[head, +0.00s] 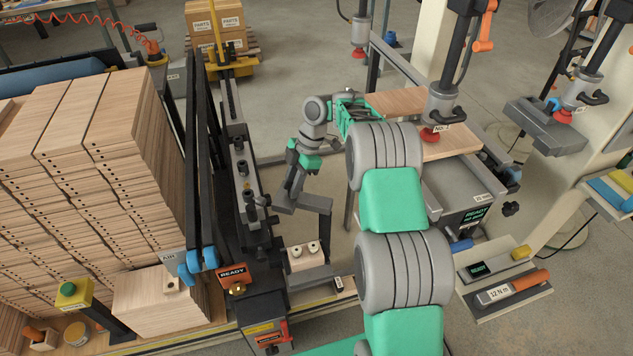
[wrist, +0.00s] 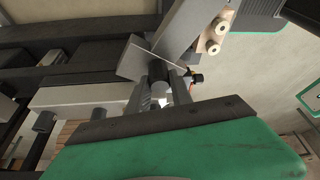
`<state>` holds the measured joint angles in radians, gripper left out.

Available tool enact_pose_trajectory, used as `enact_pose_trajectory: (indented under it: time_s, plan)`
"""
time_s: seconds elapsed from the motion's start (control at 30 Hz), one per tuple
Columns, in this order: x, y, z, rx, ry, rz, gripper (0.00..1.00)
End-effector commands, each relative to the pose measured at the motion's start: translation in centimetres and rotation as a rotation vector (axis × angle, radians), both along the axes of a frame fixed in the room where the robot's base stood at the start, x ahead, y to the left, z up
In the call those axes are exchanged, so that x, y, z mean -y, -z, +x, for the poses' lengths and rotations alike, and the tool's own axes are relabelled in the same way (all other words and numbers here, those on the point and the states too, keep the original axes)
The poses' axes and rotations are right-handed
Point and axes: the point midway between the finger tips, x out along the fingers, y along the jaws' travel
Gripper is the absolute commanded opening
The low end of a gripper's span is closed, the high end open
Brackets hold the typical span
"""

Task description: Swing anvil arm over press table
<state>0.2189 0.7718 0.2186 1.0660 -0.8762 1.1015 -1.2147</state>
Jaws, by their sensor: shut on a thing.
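A grey angular arm (head: 316,203), which I take to be the anvil arm, stands right of the dark machine column and bends down at its right end. My gripper (head: 291,184) reaches down to its left end and is shut there. In the wrist view, my gripper (wrist: 160,92) is closed around a dark round handle (wrist: 158,72) beside a tilted grey plate (wrist: 143,60). Below the arm, a pale block (head: 303,258) with two round studs sits on a small grey support. I cannot tell for sure which surface is the press table.
Stacked drilled boards (head: 85,150) fill the left. A wooden panel (head: 452,146) lies on a bench at right, under a red-tipped press cylinder (head: 440,104). A READY sign (head: 232,273) stands at the column's foot. A tool tray (head: 508,298) stands at lower right.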

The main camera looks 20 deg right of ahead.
Motion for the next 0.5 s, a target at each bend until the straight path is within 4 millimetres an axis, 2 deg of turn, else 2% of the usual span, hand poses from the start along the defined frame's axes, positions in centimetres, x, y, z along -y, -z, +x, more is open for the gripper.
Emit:
enact_pose_trajectory:
  time_s: [0.27, 0.5]
  plan:
    - [0.0, 0.1, -0.1, -0.003, -0.007, -0.001, 0.00]
    - [-0.7, 0.2, -1.3, -0.003, -0.137, -0.001, 0.00]
